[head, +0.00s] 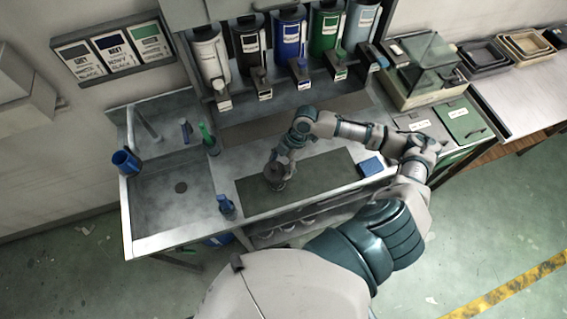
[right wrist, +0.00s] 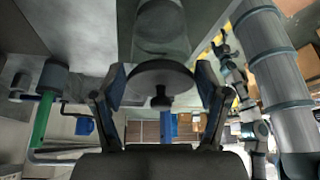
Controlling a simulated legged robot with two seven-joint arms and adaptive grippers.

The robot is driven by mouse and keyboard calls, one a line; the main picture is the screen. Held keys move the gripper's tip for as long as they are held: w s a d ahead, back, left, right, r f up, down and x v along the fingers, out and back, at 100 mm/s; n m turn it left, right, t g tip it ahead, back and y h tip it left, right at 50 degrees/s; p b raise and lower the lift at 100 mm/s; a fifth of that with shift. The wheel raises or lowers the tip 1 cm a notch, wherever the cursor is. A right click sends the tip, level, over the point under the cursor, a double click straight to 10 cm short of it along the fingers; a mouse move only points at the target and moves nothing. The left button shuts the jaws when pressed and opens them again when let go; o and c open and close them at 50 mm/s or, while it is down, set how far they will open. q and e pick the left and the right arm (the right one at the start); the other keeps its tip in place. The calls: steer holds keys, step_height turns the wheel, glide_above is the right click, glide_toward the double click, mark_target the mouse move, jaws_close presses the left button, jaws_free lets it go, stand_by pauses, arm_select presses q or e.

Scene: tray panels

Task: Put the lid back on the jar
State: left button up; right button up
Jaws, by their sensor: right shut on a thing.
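My right gripper (head: 275,176) points down over the dark mat (head: 320,172) on the steel counter. In the right wrist view, my right gripper (right wrist: 160,92) is shut on the dark round lid (right wrist: 152,72), a finger at each side and its knob towards the palm. The glass jar (right wrist: 160,30) is directly beyond the lid, in line with it. Whether the lid rests on the rim or hovers just off it I cannot tell. In the head view the gripper mostly hides jar and lid. My left gripper is not in view.
A sink (head: 170,190) lies left, with a blue cup (head: 125,161) at its edge. A blue block (head: 371,166) lies right of the mat. Coloured dispensers (head: 290,45) line the back.

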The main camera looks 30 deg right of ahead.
steer(key=shift+a+r, duration=0.1)
steer(key=shift+a, duration=0.45)
steer(key=shift+d, duration=0.4)
steer(key=shift+d+f, duration=0.2)
steer(key=shift+d, duration=0.55)
steer(key=shift+a, duration=0.1)
steer(key=shift+f+p, duration=0.1)
steer(key=shift+p, duration=0.35)
steer(key=shift+a, duration=0.2)
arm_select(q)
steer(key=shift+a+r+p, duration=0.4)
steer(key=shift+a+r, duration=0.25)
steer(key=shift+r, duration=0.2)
arm_select(e)
steer(key=shift+d, duration=0.25)
